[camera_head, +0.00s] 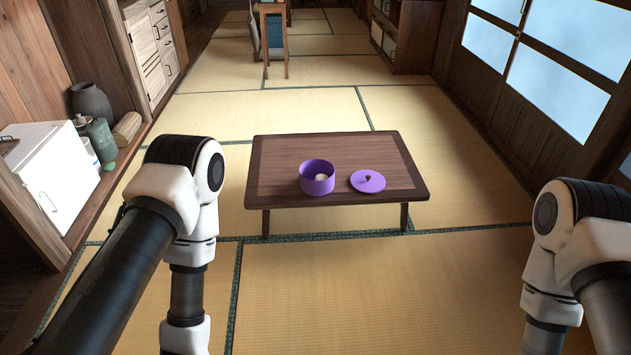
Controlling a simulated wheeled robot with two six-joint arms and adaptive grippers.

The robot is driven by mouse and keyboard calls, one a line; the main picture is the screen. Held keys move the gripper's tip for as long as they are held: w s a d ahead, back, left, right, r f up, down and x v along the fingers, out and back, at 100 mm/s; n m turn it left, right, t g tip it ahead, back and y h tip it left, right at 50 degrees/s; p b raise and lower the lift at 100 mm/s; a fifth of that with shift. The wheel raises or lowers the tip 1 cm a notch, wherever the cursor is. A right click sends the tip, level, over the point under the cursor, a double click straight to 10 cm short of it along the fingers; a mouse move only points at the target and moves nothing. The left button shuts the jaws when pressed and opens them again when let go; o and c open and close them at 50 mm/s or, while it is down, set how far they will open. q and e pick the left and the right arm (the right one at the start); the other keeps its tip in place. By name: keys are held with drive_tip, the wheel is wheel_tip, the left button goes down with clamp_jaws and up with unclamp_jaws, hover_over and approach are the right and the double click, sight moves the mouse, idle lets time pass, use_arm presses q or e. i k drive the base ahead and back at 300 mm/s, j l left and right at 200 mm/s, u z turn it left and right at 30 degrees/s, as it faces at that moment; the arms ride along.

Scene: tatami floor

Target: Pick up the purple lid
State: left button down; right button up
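The purple lid (367,182) lies flat on the low wooden table (285,152), with a small dark knob at its centre. To its left, a little apart, stands an open round purple pot (317,185) with a small pale thing inside. Both are near the table's front edge. My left arm comes in from the lower left and my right arm from the lower right. Both arms bend down out of the picture in front of the table, well apart from the lid. Neither gripper is in view.
Tatami floor lies clear in front of and around the table. On the left are a white box (52,170), jars (100,140) and a wooden drawer cabinet (150,45). A wooden chair (272,40) stands at the back. Sliding window panels line the right.

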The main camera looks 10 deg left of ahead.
sight(367, 181)
drive_tip(key=i+j+z, duration=0.1)
drive_tip(key=i+j, duration=0.15)
drive_tip(key=i+j+z, duration=0.1)
drive_tip(key=i+j, duration=0.15)
drive_tip(key=j, duration=0.25)
drive_tip(key=i+j+z, duration=0.1)
drive_tip(key=i+j, duration=0.15)
drive_tip(key=j, duration=0.15)
drive_tip(key=i+j, duration=0.2)
drive_tip(key=j, duration=0.2)
drive_tip(key=i+j+z, duration=0.15)
drive_tip(key=j, duration=0.25)
drive_tip(key=i+j, duration=0.25)
drive_tip(key=i+j+z, duration=0.15)
drive_tip(key=j, duration=0.3)
drive_tip(key=i+j, duration=0.3)
drive_tip(key=i+j+z, duration=0.15)
drive_tip(key=j, duration=0.3)
drive_tip(key=i+j, duration=0.3)
drive_tip(key=i+j+z, duration=0.15)
drive_tip(key=j, duration=0.35)
drive_tip(key=i, duration=0.05)
